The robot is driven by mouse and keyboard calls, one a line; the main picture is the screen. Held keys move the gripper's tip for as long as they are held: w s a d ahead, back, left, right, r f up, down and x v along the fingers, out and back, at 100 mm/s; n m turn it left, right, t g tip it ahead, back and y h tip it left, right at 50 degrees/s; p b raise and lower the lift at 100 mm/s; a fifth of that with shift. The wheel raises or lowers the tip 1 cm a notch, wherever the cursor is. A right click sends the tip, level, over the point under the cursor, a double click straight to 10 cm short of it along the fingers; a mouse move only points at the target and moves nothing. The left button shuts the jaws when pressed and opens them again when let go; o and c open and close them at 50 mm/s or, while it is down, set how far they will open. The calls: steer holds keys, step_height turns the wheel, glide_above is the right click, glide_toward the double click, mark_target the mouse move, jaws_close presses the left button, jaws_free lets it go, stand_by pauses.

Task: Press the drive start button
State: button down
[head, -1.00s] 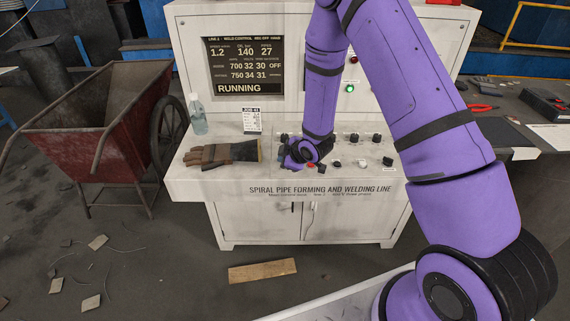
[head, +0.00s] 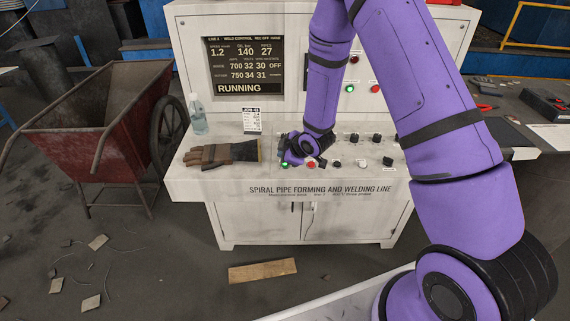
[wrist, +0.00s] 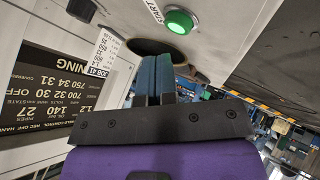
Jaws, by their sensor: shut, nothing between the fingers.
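The desk's green start button (head: 285,164) shows lit at the left of the control row, near the front edge. It also shows in the wrist view (wrist: 179,21), bright green, with a START label beside it. My gripper (head: 289,148) is over the desk just behind the green button. In the wrist view the two blue fingers (wrist: 155,60) lie together with nothing between them and look apart from the button. The screen (head: 243,66) reads RUNNING. A red button (head: 311,164) sits just right of the green one.
Several black knobs (head: 376,138) and a white knob (head: 363,163) stand to the right. Work gloves (head: 222,153), a clear bottle (head: 198,116) and a job card (head: 252,119) are to the left. A red cart (head: 115,110) stands beside the desk.

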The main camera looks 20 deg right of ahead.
steer(key=shift+r, duration=2.25)
steer(key=shift+d+r, duration=0.1)
steer(key=shift+r, duration=0.15)
steer(key=s+d+r+m+h, duration=0.15)
steer(key=s+r, duration=0.25)
steer(key=r, duration=0.4)
steer(key=s+d+r+m+h, duration=0.1)
steer(key=s+d+r+m, duration=0.2)
steer(key=r, duration=0.4)
steer(key=s+d+r+m+h, duration=0.2)
steer(key=s+r+m, duration=0.15)
steer(key=r, duration=0.45)
steer(key=s+r+m+g, duration=0.1)
steer(key=s+r+m, duration=0.2)
steer(key=s, duration=1)
steer(key=s+r+m+g, duration=0.2)
steer(key=s+r, duration=0.5)
steer(key=s, duration=0.6)
steer(key=shift+s+d+r+m+y, duration=0.25)
steer(key=shift+s+d+m+y, duration=0.05)
steer(key=shift+m+y, duration=0.1)
